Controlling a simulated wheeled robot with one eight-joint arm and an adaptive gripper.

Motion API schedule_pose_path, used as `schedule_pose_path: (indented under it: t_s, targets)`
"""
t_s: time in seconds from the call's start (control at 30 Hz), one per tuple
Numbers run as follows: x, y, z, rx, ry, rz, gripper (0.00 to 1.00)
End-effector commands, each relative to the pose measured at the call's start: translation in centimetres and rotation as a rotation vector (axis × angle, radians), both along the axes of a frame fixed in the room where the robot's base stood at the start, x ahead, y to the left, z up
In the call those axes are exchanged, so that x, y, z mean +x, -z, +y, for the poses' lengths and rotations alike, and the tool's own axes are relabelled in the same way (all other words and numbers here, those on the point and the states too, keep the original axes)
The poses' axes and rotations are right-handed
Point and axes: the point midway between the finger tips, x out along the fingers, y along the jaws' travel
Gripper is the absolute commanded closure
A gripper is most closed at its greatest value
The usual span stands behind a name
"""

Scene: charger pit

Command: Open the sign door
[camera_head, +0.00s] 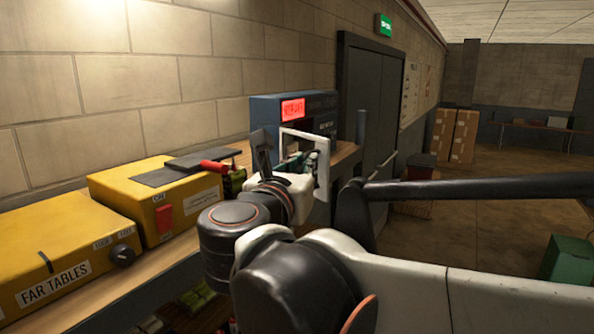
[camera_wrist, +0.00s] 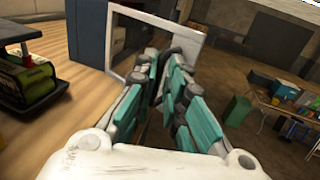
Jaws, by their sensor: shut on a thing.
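The sign is a blue box (camera_head: 265,110) with a lit red display (camera_head: 292,109), standing on the wooden shelf by the wall. Its door looks like a white-rimmed frame (camera_head: 325,158) standing out from the front of the box. In the wrist view the door frame (camera_wrist: 198,45) stands swung out to the right of the blue box (camera_wrist: 88,28). My gripper (camera_head: 297,165) is at the frame. In the wrist view its teal-padded fingers (camera_wrist: 165,68) are closed together at the frame's lower edge. The exact contact is partly hidden by the fingers.
Yellow boxes (camera_head: 62,245) stand on the shelf at left, one labelled FAR TABLES. A red-handled item (camera_head: 215,166) lies nearer the sign. A dark double door (camera_head: 375,120) is beyond. Cardboard boxes (camera_head: 455,135) stand at the back. The floor at right is mostly open, with a green bin (camera_head: 567,258).

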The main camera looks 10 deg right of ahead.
Motion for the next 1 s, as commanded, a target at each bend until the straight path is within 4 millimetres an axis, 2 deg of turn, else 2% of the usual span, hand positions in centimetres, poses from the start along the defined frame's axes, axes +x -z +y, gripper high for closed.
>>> schedule_pose_path:
  t_s: [0.03,0.27,0.3,0.37,1.0]
  targets:
    - [0.47,-0.82,0.69,-0.013,-0.015,-0.007,1.00]
    - [0.48,-0.83,0.64,-0.013,-0.014,-0.007,1.00]
    - [0.48,-0.83,0.64,-0.013,-0.014,-0.007,0.86]
    - [0.48,-0.82,0.64,-0.013,-0.015,-0.007,0.72]
    - [0.32,-0.28,0.47,-0.003,-0.014,-0.003,0.72]
